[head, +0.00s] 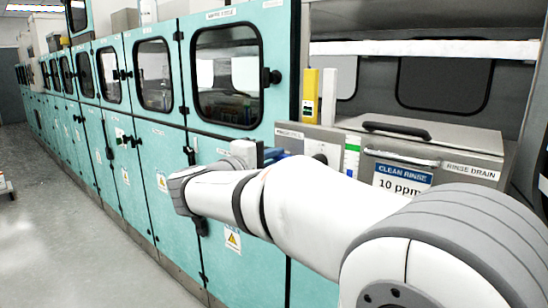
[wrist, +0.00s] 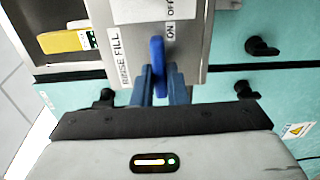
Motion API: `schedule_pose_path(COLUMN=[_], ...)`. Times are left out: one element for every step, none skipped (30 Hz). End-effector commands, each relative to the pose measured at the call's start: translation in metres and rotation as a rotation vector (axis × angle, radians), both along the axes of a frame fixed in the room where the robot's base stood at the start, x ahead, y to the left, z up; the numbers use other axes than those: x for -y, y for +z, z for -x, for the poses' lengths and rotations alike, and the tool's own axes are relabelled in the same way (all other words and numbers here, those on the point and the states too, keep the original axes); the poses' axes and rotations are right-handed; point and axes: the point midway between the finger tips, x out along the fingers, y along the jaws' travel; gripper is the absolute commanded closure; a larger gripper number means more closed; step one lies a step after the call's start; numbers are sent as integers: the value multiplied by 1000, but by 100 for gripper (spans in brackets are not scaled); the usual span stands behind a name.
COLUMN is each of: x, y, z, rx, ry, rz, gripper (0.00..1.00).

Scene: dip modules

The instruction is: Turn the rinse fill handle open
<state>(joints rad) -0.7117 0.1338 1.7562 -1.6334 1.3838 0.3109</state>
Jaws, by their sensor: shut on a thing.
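The rinse fill handle (wrist: 157,58) is a blue lever on a grey metal panel (wrist: 193,72) in the wrist view. It stands between a "RINSE FILL" label on its left and "ON" and "OFF" labels on its right. Its length runs up and down in that picture. My gripper (wrist: 161,84) has its two blue-grey fingers on either side of the handle's lower part, shut on it. The fingers hide part of the handle's lower end. In the head view the panel (head: 323,150) shows behind my arm, which largely hides the handle and fingers.
A rinse tank lid (head: 398,128) with a bar handle and a "CLEAN RINSE 10 ppm" sign (head: 402,179) stand right of the panel. Teal cabinets (head: 150,155) with dark latches run left. A yellow object (wrist: 64,41) lies near the panel. Open floor (head: 60,240) is at left.

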Motion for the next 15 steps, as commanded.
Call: schedule_pose_path(x=[0, 0, 0, 0, 0, 0, 0, 0, 0, 0, 0, 0, 0, 0, 0], y=[-1, -1, -1, -1, -1, -1, -1, -1, -1, -1, -1, -1, -1, -1, -1], z=[0, 0, 0, 0, 0, 0, 0, 0, 0, 0, 0, 0, 0, 0, 0], rx=[-2, -2, -2, -2, -2, -2, -2, -2, -2, -2, -2, -2, -2, -2, -1], ry=[0, 0, 0, 0, 0, 0, 0, 0, 0, 0, 0, 0, 0, 0, 0], rz=[3, 3, 3, 3, 3, 3, 3, 3, 3, 3, 2, 2, 2, 2, 2], gripper=[100, 100, 100, 100, 100, 100, 100, 100, 100, 85, 82, 79, 77, 74, 71])
